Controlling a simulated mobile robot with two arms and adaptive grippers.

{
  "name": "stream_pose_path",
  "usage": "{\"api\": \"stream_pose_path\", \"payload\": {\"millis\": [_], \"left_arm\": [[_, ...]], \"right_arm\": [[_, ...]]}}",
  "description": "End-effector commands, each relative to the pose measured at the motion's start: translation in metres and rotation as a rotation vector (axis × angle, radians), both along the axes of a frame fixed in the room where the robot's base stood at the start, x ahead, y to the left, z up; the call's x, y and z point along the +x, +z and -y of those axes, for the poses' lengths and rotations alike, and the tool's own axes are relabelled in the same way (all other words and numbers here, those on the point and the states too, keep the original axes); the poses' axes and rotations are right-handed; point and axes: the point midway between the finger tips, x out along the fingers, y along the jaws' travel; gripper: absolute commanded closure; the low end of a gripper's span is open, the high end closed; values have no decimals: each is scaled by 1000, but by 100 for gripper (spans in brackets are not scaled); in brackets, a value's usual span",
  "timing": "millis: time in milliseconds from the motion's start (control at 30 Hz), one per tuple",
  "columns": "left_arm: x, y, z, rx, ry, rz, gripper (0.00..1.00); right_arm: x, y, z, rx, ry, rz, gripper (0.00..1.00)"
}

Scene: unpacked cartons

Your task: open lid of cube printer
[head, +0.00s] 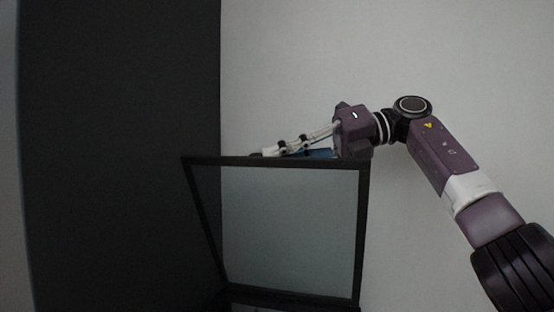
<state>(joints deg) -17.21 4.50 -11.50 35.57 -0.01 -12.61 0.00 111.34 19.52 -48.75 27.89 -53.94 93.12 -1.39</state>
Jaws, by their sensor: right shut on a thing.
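The lid (362,235) of the cube printer is a black frame around a clear grey panel, and it stands raised and tilted in the middle of the head view. Its hinge side is at the bottom of the picture, where only a dark strip of the printer (285,300) shows. My right gripper (262,153) reaches in from the right at the lid's top edge, its pale fingers lying along that edge. It is shut on the lid; the fingertips are partly hidden behind the frame. My left gripper is not in view.
A small blue patch (320,153) shows between my right gripper and the lid's top edge; I cannot tell what it is. A tall dark panel (120,150) fills the left. A plain grey wall (470,60) is behind, with free room above the lid.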

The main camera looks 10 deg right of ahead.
Motion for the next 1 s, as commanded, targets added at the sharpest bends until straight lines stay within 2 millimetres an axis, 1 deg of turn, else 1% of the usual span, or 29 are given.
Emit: {"api": "stream_pose_path", "payload": {"millis": [367,400,567,767,867,1000], "left_arm": [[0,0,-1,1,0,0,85],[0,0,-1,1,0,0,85],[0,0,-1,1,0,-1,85],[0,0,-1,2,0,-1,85],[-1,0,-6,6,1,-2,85],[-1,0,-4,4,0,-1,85]], "right_arm": [[0,0,0,-3,3,1,100],[0,0,0,-3,3,0,92],[0,0,0,-3,3,0,75],[0,0,0,-2,2,-1,75],[0,0,0,-2,2,-1,75],[0,0,0,-1,1,-1,75]]}}
